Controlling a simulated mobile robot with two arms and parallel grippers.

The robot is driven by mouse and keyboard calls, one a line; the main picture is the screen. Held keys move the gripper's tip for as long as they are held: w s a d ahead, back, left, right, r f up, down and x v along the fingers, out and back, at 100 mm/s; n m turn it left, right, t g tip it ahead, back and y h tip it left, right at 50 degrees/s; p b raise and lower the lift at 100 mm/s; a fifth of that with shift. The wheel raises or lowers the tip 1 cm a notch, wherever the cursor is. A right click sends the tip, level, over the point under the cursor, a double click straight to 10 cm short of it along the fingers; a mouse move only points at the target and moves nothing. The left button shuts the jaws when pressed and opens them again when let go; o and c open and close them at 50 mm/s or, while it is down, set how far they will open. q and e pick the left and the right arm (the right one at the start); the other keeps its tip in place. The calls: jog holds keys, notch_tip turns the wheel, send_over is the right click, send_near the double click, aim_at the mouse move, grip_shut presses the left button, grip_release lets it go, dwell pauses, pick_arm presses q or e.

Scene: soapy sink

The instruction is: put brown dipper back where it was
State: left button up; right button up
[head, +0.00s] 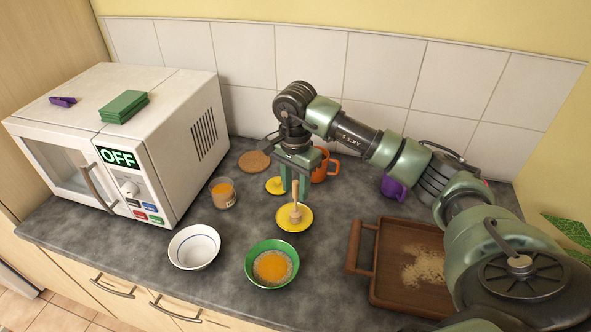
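The brown dipper (296,212) is upright with its thick head down at the front yellow saucer (304,224). I cannot tell whether its head touches the saucer. My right gripper (295,186) points down over it, with its green fingers on both sides of the upper handle, and looks shut on it. A second yellow saucer (273,186) lies behind, partly hidden by the gripper. My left gripper is not in view.
A green bowl (257,273) with orange contents and a white bowl (194,247) stand in front. A glass jar (222,193) is left. An orange mug (322,172) is close behind the gripper. A purple mug (393,188) and a brown tray (361,271) are right; a microwave (165,135) is left.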

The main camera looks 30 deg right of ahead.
notch_tip(320, 180, up, 8)
jog(key=shift+w+r+b, duration=0.1)
jog(key=shift+r+b, duration=0.05)
jog(key=shift+b, duration=0.85)
jog(key=shift+r, duration=0.45)
